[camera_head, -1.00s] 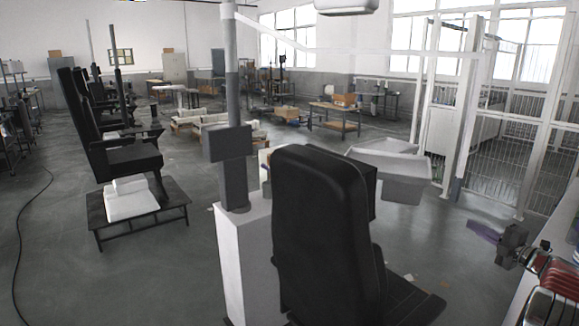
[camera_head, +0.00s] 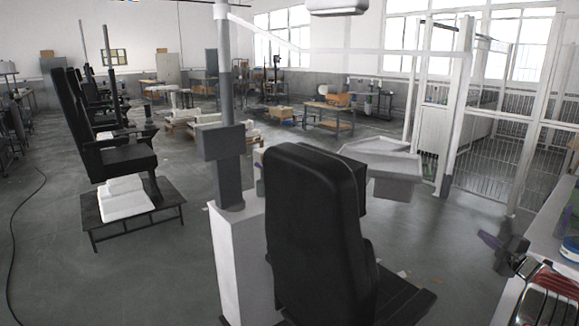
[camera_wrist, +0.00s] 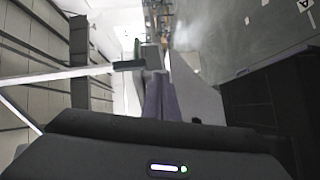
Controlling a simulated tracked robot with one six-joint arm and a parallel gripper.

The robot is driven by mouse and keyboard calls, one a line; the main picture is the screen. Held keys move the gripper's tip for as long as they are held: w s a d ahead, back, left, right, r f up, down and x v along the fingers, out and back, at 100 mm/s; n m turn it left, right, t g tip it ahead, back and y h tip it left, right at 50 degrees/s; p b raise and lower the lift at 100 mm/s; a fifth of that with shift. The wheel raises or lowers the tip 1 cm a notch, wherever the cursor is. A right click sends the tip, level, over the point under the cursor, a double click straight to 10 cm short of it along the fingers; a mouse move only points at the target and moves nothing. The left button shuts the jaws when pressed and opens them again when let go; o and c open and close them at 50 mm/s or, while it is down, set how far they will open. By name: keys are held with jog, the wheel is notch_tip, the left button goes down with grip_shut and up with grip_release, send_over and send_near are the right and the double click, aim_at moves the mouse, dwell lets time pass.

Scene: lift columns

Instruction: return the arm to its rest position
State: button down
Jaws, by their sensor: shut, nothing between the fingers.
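My gripper (camera_head: 487,239) shows at the lower right of the head view, at the end of my arm. Its purple fingers point left, away from the white counter, into open air above the floor. In the wrist view my gripper (camera_wrist: 157,76) shows two purple fingers side by side with nothing held between them. The fingers are shut. Most of my arm is cut off by the right edge of the head view.
A white counter (camera_head: 556,217) with several items runs along the right edge. A black high-backed seat (camera_head: 313,235) stands in the centre foreground beside a white column base (camera_head: 240,262). A grey tray-like bin (camera_head: 383,160) is behind it. Wire fencing (camera_head: 490,165) stands at right; open floor lies between.

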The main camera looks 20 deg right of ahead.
jog(key=s+d+f+m+g+h, duration=0.3)
jog(key=s+m+g+h, duration=0.1)
jog(key=m, duration=0.2)
jog(key=s+a+r+m+g+y, duration=0.2)
jog(key=s+a, duration=0.6)
jog(key=a, duration=1.7)
jog(key=s+a+r+m+g+y, duration=0.2)
jog(key=s+a+r, duration=0.4)
jog(key=a, duration=2)
jog(key=s+a+r+m+g+y, duration=0.2)
jog(key=s+a, duration=0.7)
jog(key=a, duration=1.6)
jog(key=shift+s+a+r+g+y, duration=0.2)
jog(key=shift+s+r+g+y, duration=0.2)
jog(key=shift+r+y, duration=0.65)
